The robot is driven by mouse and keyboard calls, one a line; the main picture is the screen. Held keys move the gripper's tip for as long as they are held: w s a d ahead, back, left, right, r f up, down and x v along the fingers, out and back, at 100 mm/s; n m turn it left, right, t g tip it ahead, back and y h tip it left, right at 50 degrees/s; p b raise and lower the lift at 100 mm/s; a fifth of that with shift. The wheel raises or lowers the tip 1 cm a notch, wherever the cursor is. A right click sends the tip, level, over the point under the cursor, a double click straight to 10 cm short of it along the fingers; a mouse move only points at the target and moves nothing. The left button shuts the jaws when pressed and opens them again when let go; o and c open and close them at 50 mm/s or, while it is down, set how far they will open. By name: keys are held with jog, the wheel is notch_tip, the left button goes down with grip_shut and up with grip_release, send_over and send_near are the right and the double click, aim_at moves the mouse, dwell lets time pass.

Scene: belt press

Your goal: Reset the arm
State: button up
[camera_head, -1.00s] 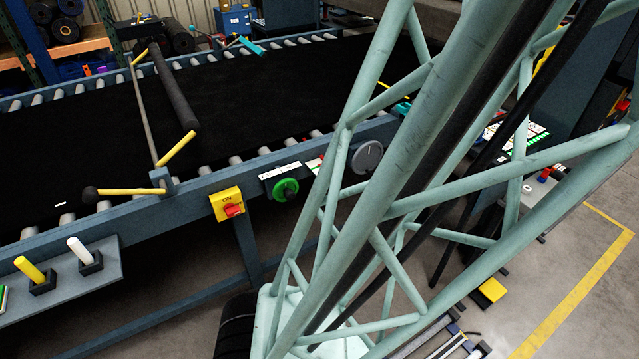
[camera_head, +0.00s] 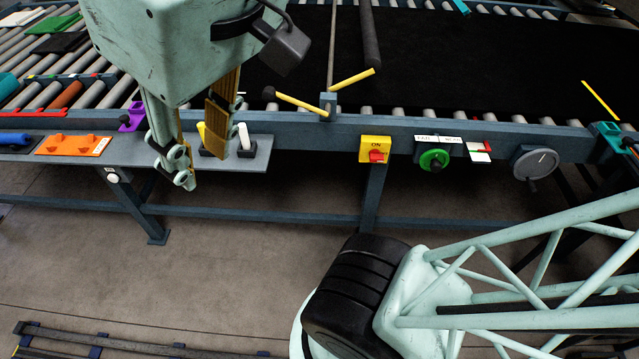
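My arm (camera_head: 500,300) is a pale green lattice at the lower right, with a black ribbed joint (camera_head: 355,290) near the bottom middle. My gripper (camera_head: 202,152) hangs from its pale green housing (camera_head: 165,45) at the upper left, fingers pointing down. A white peg (camera_head: 244,136) stands just right of the fingers. I cannot tell whether the gripper touches the shelf.
The conveyor with its black belt (camera_head: 480,60) crosses the back. Its near rail carries a yellow switch box with a red knob (camera_head: 376,150), a green knob (camera_head: 434,160) and a grey dial (camera_head: 535,163). An orange plate (camera_head: 74,145) lies on the shelf. Floor below is mostly clear.

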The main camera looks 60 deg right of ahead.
jog(key=shift+s+f, duration=0.25)
jog(key=shift+f, duration=0.3)
notch_tip(320, 180, down, 14)
jog(key=b, duration=1.4)
dwell(0.5)
